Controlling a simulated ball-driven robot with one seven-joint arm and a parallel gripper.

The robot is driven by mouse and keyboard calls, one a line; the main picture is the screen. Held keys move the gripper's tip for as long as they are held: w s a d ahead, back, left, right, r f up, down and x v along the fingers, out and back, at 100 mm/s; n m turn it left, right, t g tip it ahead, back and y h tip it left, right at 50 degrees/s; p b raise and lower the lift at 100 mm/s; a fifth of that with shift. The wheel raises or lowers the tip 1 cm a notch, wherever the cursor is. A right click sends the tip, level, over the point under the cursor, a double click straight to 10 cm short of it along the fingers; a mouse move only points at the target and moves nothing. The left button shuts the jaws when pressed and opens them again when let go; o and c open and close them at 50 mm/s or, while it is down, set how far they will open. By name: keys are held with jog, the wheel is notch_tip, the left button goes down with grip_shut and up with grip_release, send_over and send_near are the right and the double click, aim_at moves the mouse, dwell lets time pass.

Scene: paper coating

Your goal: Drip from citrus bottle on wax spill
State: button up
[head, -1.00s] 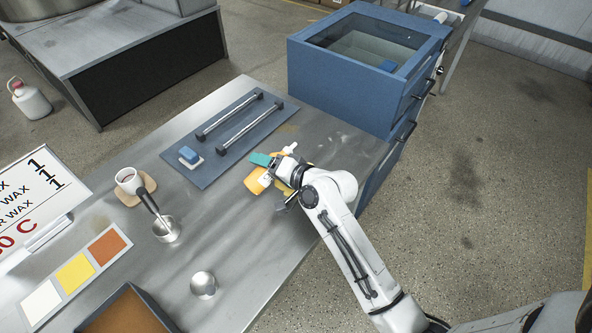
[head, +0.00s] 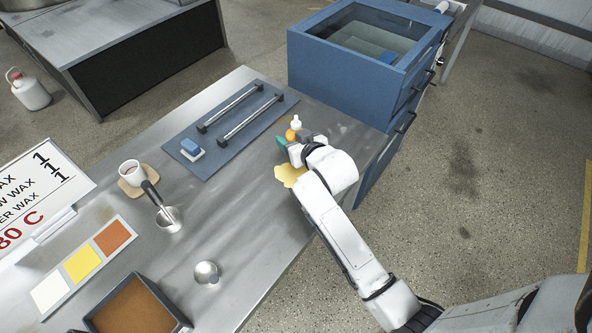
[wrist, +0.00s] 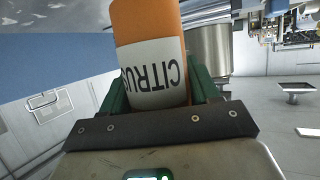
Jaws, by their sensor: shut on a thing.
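The citrus bottle is orange with a white label reading CITRUS. In the head view the bottle (head: 291,135) shows a small orange part and a white nozzle pointing up, roughly upright; my gripper hides the rest. The wrist view shows its label (wrist: 157,85) between green fingers. My gripper (head: 284,143) is shut on the bottle, near the table's far right part. The yellow wax spill (head: 288,174) lies flat on the table, nearer the viewer than the bottle, partly covered by my arm. Whether any drops lie on it cannot be told.
A blue mat (head: 222,140) with two bar handles and a blue-white block (head: 191,148) lies left of my gripper. A cup (head: 131,173), a metal ladle pot (head: 168,219) and a knob (head: 206,273) stand further left. A blue cabinet (head: 345,80) stands behind.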

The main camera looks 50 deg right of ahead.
aim_at(293, 130)
jog(key=shift+r, duration=0.2)
jog(key=shift+r+p, duration=1.4)
